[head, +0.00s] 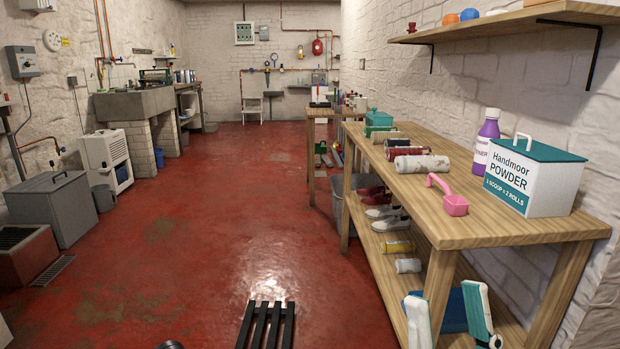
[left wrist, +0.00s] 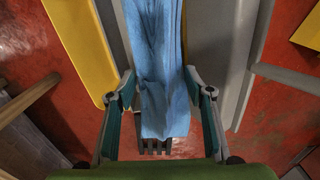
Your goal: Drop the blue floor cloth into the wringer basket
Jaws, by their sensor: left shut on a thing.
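The light blue cloth (left wrist: 160,45) is a long strip running up the middle of the left wrist view. My left gripper (left wrist: 158,80) is shut on it, one finger on each side. A yellow panel (left wrist: 78,42) lies left of the cloth and grey walls (left wrist: 222,50) lie close beside it. They look like a bucket or wringer, but I cannot tell the basket apart or whether the cloth touches it. The left gripper does not show in the head view. My right gripper (head: 446,300) is at the lower right of the head view, its fingers wide apart.
A wooden bench (head: 485,210) runs along the right wall, holding a powder box (head: 530,185), a pink scoop (head: 450,200) and a purple bottle (head: 485,140). A dark blue thing (head: 455,312) shows behind the right fingers. The red floor (head: 220,230) is clear at centre.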

